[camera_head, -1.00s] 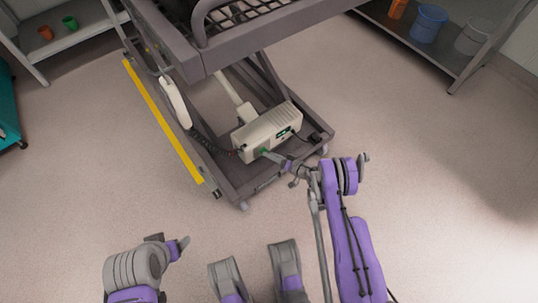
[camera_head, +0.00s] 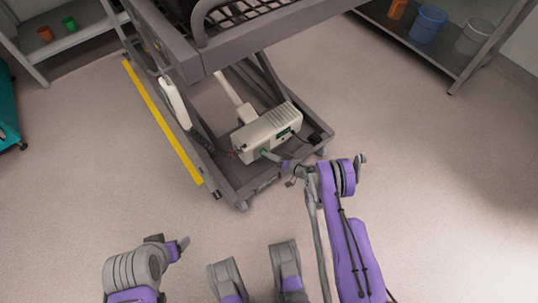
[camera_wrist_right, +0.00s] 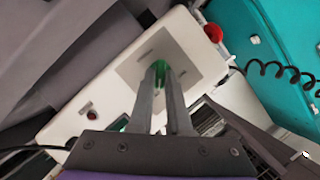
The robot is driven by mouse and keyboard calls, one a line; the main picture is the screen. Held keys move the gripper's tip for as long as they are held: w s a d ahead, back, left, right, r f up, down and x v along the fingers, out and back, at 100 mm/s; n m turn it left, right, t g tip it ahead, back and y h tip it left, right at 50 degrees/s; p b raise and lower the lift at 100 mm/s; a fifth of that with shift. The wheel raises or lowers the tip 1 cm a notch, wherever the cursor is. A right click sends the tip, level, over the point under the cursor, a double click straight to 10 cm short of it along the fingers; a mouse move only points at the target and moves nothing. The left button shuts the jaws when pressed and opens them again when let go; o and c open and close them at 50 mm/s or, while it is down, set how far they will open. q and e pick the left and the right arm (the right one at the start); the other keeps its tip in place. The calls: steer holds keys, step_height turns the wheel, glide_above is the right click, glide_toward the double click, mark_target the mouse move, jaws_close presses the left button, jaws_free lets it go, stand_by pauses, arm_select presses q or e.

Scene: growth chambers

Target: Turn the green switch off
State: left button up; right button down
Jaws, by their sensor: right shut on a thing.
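The white control box (camera_head: 265,128) sits low on the grey frame of a lift cart. The green switch (camera_wrist_right: 159,66) is on a grey plate on the box's face, mostly hidden between my fingertips. My right gripper (camera_wrist_right: 160,75) is shut on the green switch, with its two fingers reaching the plate. In the head view my right gripper (camera_head: 268,155) meets the box's near face, where a bit of green shows. My left gripper (camera_head: 181,246) is at the lower left over the floor, away from the box; its finger opening is not clear.
The lift cart's platform (camera_head: 245,40) overhangs the box. A white hand control (camera_head: 172,103) hangs on the cart's left side, and a yellow strip (camera_head: 160,120) lies beside it. The wrist view shows a red knob (camera_wrist_right: 213,32) and a small red light (camera_wrist_right: 92,114). Floor in front is clear.

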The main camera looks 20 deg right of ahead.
steer(key=shift+s+a+n+t+h+p, duration=0.2)
steer(key=shift+n+t+h, duration=0.25)
steer(key=shift+n+h, duration=1.2)
steer(key=shift+w+a+n+t+h+p, duration=0.2)
steer(key=shift+n+t+h, duration=0.5)
steer(key=shift+n, duration=1.7)
steer(key=shift+s+a+n+t+h, duration=0.3)
steer(key=shift+n+h, duration=1.15)
steer(key=shift+n, duration=0.6)
steer(key=c, duration=0.9)
jaws_free()
steer(key=shift+o, duration=0.2)
